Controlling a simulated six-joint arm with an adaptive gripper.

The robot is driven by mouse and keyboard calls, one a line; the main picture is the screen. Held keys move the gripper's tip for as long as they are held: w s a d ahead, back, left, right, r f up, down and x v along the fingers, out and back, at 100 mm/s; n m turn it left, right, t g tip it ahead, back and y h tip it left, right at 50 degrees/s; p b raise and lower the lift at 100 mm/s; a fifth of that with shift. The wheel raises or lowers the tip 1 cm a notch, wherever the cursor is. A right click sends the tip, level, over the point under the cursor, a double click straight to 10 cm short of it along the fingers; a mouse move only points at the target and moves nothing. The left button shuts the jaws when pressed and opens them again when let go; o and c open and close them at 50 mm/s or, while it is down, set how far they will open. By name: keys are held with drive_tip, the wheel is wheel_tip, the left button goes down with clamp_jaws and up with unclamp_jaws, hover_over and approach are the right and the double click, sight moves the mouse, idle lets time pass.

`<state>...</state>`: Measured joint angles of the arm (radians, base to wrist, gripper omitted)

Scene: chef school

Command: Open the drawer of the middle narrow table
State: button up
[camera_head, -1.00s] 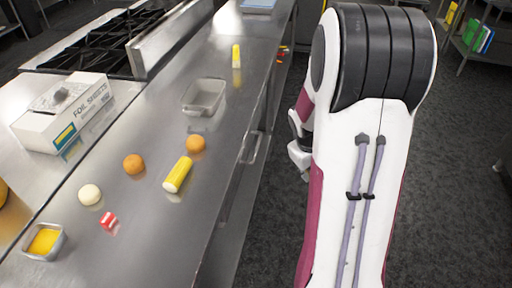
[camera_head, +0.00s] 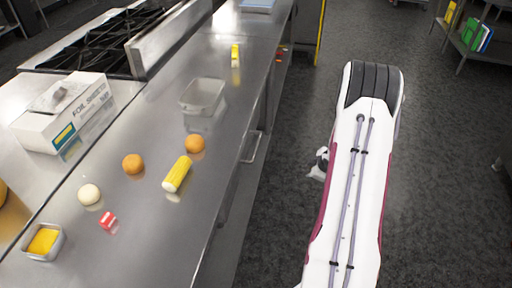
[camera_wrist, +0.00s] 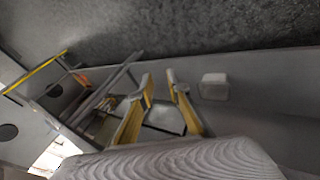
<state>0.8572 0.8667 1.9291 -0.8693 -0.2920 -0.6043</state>
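A long steel table (camera_head: 150,190) runs up the left of the head view. A loop-shaped metal handle (camera_head: 252,147) juts from its front side, which faces my arm. The drawer front itself is too dark and steeply angled to make out. A small white part of my gripper (camera_head: 320,163) shows beside my arm, to the right of the handle and apart from it. In the wrist view my gripper (camera_wrist: 160,78) has its two yellow-lined fingers apart, with nothing seen between the tips. What lies beyond the fingers is grey and hard to identify.
A stove (camera_head: 105,45) is at the back left. Dark floor right of the table is open. A shelf (camera_head: 470,45) stands far right.

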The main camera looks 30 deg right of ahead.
drive_tip(key=w+a+f+n+t+y, duration=0.1)
drive_tip(key=w+f+n+t+y, duration=0.1)
drive_tip(key=w+f+n+t, duration=0.15)
drive_tip(key=n+t+y, duration=0.5)
drive_tip(key=n+y, duration=0.2)
drive_tip(key=n, duration=0.5)
approach(256, 145)
drive_tip(key=w+a+f, duration=0.1)
drive_tip(key=w, duration=0.1)
drive_tip(key=shift+s+a, duration=0.1)
drive_tip(key=shift+s, duration=0.05)
drive_tip(key=shift+x, duration=3.9)
clamp_jaws()
